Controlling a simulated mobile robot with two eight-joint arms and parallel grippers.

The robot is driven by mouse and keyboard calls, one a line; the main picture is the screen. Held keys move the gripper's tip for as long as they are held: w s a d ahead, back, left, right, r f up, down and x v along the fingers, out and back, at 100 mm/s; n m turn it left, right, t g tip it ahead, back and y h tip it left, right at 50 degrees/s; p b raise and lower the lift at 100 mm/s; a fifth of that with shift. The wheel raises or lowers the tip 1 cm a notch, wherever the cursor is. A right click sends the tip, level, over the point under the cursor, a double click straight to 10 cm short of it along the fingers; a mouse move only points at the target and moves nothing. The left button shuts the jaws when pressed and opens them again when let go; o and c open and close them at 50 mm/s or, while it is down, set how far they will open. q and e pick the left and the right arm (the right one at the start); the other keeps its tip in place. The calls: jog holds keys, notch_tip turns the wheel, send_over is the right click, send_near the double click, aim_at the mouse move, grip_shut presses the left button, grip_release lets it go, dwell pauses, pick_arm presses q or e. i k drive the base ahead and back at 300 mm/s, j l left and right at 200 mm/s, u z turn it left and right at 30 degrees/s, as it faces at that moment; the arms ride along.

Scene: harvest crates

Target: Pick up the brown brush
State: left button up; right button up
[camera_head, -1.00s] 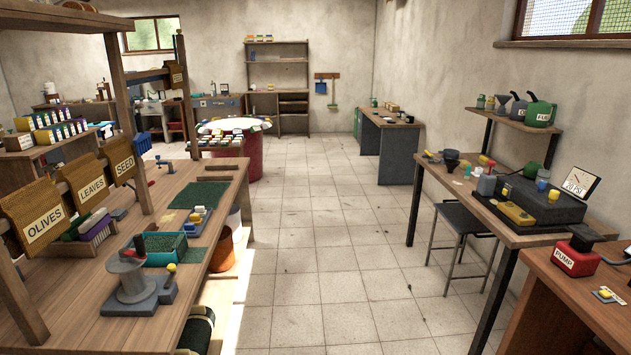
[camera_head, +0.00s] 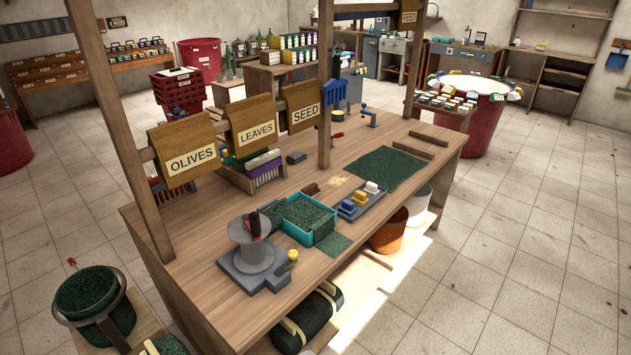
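A small dark brown block-shaped item (camera_head: 310,190), which may be the brown brush, lies on the wooden workbench (camera_head: 195,270), behind the teal tray of dark green material (camera_head: 303,217). It is too small to tell whether it has bristles. Two longer brown bars, a nearer one (camera_head: 412,150) and a farther one (camera_head: 428,138), lie by the dark green mat (camera_head: 384,169) toward the bench's far end. I cannot tell whether either is a brush. Neither of my grippers is in view.
A grey spool stand (camera_head: 254,254) stands near the bench's front edge. A grey tray with coloured blocks (camera_head: 357,201) lies right of the teal tray. Wooden posts and hanging sacks (camera_head: 190,150) line the bench's left side. The tiled floor at right (camera_head: 500,270) is clear.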

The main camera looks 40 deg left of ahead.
aim_at(313, 191)
jog(key=i+u, duration=0.7)
jog(key=u, duration=0.2)
jog(key=i+l+u, duration=0.1)
jog(key=i+u, duration=0.2)
jog(key=u, duration=0.15)
jog(key=i+u, duration=0.15)
jog(key=u, duration=0.25)
jog(key=i+u, duration=0.2)
jog(key=u, duration=0.2)
jog(key=i+u, duration=0.15)
jog(key=u, duration=0.25)
jog(key=i+l+u, duration=0.15)
jog(key=u, duration=0.25)
jog(key=i+l+u, duration=0.3)
jog(key=k+j, duration=0.05)
jog(key=j, duration=0.05)
